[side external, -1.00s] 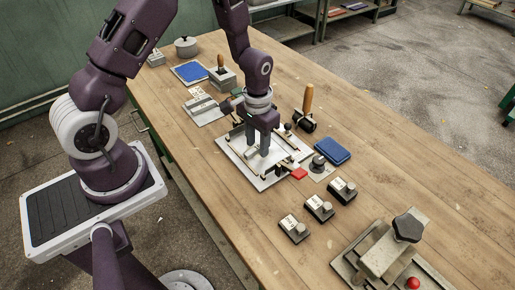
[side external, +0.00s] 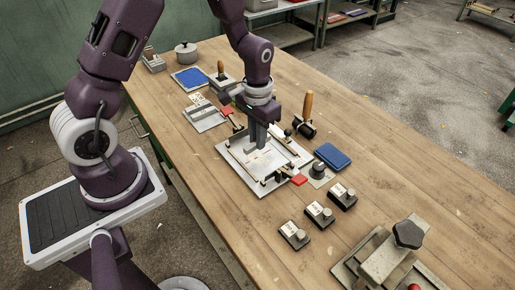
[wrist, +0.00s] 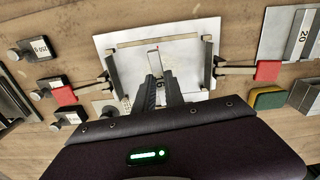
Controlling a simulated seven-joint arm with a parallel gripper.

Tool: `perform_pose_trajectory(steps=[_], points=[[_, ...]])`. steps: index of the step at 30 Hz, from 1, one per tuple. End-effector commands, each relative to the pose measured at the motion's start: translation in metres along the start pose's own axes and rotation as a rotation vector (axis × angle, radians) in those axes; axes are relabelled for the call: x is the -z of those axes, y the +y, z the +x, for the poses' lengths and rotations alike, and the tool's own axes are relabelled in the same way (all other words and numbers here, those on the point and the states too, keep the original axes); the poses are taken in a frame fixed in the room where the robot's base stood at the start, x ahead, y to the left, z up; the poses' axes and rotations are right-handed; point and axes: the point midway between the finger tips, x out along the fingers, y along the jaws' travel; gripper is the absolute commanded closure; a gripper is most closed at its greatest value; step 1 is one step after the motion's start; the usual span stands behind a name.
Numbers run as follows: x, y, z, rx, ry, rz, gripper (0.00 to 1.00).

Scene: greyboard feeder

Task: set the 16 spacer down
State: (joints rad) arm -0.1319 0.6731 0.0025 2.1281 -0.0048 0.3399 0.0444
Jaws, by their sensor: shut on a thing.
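My gripper (side external: 262,143) points down over the pale plate of the fixture (side external: 239,179). It is shut on a grey bar, the 16 spacer (side external: 251,145). In the wrist view the spacer (wrist: 154,60) sticks out beyond my gripper's fingertips (wrist: 160,82), and part of its number, a 6, shows between the fingers. The rest of the spacer is hidden by the fingers. I cannot tell whether it touches the plate. The fixture has a raised frame and red-ended levers at its sides, one red end (side external: 299,180) at the front right.
Several labelled dark blocks stand to the right, one of them nearest the front (side external: 294,235). A blue pad (side external: 332,156), a wooden-handled roller (side external: 305,118) and a clamp press (side external: 392,255) are also near. A plate with a spacer marked 20 (wrist: 302,38) lies beside the fixture.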

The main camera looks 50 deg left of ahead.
Motion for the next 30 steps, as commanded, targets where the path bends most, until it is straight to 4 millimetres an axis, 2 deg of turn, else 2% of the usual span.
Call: perform_pose_trajectory(steps=[3,8,11,16,21,24,26,30], points=[[0.001,0.0,-0.03,0.0,0.006,0.0,1.0],[0.002,-0.008,-0.052,0.0,0.001,0.0,1.0],[0.008,-0.036,-0.055,0.0,0.0,0.006,1.0],[0.011,-0.113,-0.053,0.0,0.0,0.035,1.0],[-0.002,-0.187,-0.052,0.0,0.001,0.068,1.0],[-0.009,-0.21,-0.052,-0.001,-0.001,0.085,1.0],[-0.012,-0.217,-0.047,-0.002,-0.001,0.091,1.0],[-0.014,-0.219,-0.014,-0.004,-0.005,0.096,1.0]])
